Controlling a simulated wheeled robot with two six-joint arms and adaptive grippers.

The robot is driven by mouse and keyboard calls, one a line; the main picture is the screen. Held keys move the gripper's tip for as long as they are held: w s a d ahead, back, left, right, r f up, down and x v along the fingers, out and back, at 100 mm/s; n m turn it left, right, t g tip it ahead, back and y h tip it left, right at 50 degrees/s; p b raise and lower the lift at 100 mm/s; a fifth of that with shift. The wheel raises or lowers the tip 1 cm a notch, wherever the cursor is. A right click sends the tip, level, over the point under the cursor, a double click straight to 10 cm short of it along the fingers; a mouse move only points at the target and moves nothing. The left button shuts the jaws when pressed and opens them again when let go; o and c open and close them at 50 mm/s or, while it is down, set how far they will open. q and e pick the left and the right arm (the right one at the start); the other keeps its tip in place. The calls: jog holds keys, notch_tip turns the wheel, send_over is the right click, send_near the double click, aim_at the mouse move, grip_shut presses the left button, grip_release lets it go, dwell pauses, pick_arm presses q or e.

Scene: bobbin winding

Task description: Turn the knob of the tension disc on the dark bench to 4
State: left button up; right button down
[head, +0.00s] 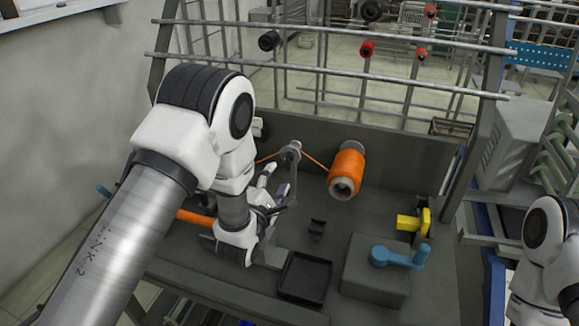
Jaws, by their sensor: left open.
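The dark bench (300,215) has an upright back panel. A grey post with a small round metal part (290,153), which looks like the tension disc, stands at its back, left of centre. Orange thread runs past this part. I cannot make out its knob or any numbers. My left gripper (273,190) is open, low in front of the post and beside it. My left arm covers part of the bench's left side, and I cannot tell whether the fingers touch anything. My right gripper is out of view; only part of my right arm shows at the right edge.
An orange bobbin (347,170) sits on the back panel. A black tray (305,278), a small black holder (316,229), a block with a blue crank (400,257) and a yellow part (412,222) stand on the bench. Rails with small spools (367,48) rise behind.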

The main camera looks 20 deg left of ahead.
aim_at(287, 161)
pick_arm(q)
jog(key=w+p, duration=0.1)
jog(key=w, duration=0.6)
jog(key=shift+w+d+p, duration=0.1)
jog(key=shift+w+p, duration=0.15)
jog(key=shift+p, duration=0.15)
jog(key=shift+w, duration=0.15)
jog(key=shift+c, duration=0.7)
jog(key=shift+r, duration=0.1)
grip_shut()
